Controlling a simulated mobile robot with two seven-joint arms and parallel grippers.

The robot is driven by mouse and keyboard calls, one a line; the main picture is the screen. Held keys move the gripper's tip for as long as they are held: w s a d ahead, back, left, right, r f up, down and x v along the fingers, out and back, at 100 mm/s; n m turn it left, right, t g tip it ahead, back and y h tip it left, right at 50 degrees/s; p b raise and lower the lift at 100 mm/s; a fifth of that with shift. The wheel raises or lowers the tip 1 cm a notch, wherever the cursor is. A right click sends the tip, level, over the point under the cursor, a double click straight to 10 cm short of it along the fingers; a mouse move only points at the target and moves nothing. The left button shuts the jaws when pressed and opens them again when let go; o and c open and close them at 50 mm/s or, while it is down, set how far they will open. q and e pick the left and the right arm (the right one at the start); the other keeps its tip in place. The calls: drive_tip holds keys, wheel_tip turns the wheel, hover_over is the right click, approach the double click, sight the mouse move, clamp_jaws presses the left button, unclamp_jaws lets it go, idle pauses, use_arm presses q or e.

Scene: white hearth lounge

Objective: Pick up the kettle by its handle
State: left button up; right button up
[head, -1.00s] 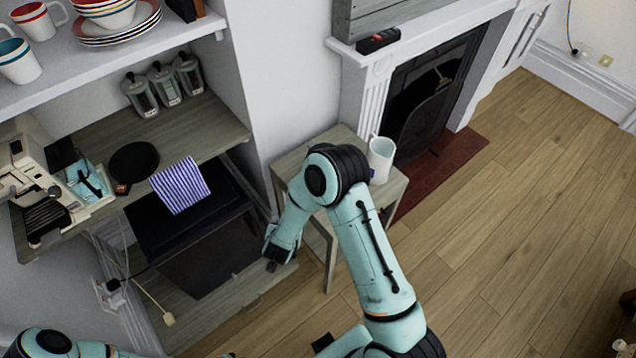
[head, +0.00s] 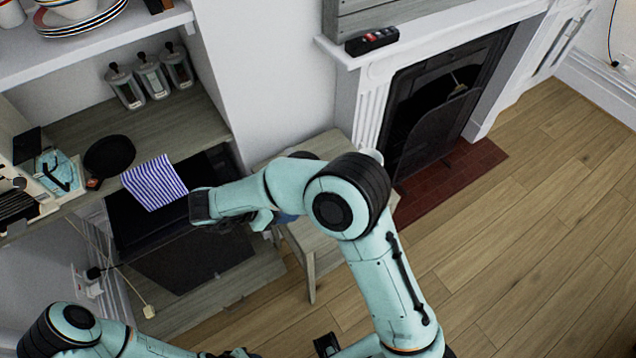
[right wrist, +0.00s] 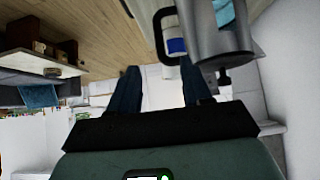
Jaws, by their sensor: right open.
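The kettle (right wrist: 222,38) shows in the right wrist view as a grey metal body at the top, cut off by the edge. Its dark looped handle (right wrist: 158,35) is on its left side. My right gripper (right wrist: 159,70) is open, its two dark fingers apart with nothing held between them. The handle lies just beyond the fingertips, and I see no contact. In the head view I cannot make out the kettle; my right arm covers much of the small wooden table (head: 322,258). My left arm's links show at the bottom left, but its gripper is not clearly visible.
A white and blue object (right wrist: 175,42) shows through the handle loop. In the head view, a striped cloth (head: 155,182), a black pan (head: 110,155) and several canisters (head: 152,76) occupy the left counter. The fireplace (head: 435,110) stands behind; the floor at right is clear.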

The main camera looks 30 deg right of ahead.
use_arm(q)
drive_tip(key=shift+s+f+b, duration=0.3)
drive_tip(key=shift+f+b, duration=0.1)
drive_tip(key=shift+f, duration=0.1)
drive_tip(key=shift+s+f+b, duration=0.3)
drive_tip(key=shift+f+b, duration=0.1)
drive_tip(key=shift+f, duration=0.1)
use_arm(e)
drive_tip(key=x, duration=1.3)
drive_tip(key=shift+s, duration=0.15)
drive_tip(key=shift+d, duration=0.1)
clamp_jaws()
drive_tip(key=shift+r, duration=0.15)
